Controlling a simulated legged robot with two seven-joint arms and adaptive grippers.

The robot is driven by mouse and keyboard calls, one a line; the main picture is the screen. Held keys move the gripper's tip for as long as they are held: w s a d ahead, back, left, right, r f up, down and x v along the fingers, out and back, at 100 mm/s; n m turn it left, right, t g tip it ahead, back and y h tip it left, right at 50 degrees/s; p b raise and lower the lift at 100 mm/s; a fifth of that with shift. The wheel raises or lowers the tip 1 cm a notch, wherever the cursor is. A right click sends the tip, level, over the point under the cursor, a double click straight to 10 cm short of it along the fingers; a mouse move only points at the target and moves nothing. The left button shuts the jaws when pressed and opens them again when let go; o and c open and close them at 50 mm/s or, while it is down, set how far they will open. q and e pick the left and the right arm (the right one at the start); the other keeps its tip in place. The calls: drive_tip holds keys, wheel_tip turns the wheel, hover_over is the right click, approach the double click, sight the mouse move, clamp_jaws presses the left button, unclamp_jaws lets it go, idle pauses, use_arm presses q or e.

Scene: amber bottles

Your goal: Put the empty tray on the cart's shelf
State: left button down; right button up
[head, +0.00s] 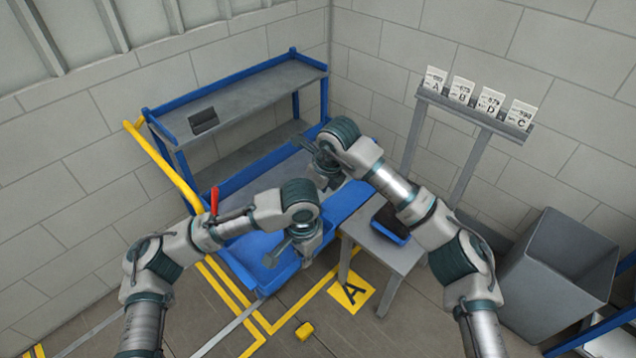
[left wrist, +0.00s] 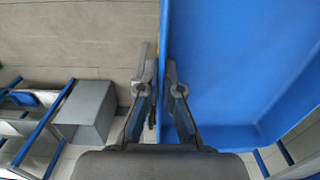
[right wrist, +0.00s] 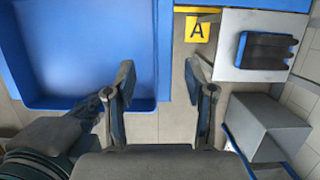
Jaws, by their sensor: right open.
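The empty tray (head: 345,205) is large and blue, in the middle of the head view, partly hidden by my arms. My left gripper (head: 300,245) is at its near side. In the left wrist view its fingers (left wrist: 162,88) are close together on either side of the tray's wall (left wrist: 235,60), shut on it. My right gripper (head: 325,165) is at the far side of the tray. In the right wrist view its open fingers (right wrist: 160,82) stand apart over the tray's edge (right wrist: 85,45). The cart (head: 293,54) has a blue frame and a grey upper shelf (head: 255,92).
A dark grey object (head: 203,120) is on the cart's upper shelf. A small grey table (head: 390,255) with a dark item in a blue holder (right wrist: 265,50) stands at right. Further right are a grey bin (head: 560,270) and a card rack (head: 470,112). A yellow A marker (head: 351,291) lies on the floor.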

drive_tip(key=x, duration=0.7)
drive_tip(key=shift+a+f, duration=0.15)
drive_tip(key=shift+f, duration=0.05)
clamp_jaws()
use_arm(q)
drive_tip(key=c, duration=1.2)
unclamp_jaws()
drive_tip(key=shift+c, duration=0.2)
drive_tip(key=shift+r, duration=0.15)
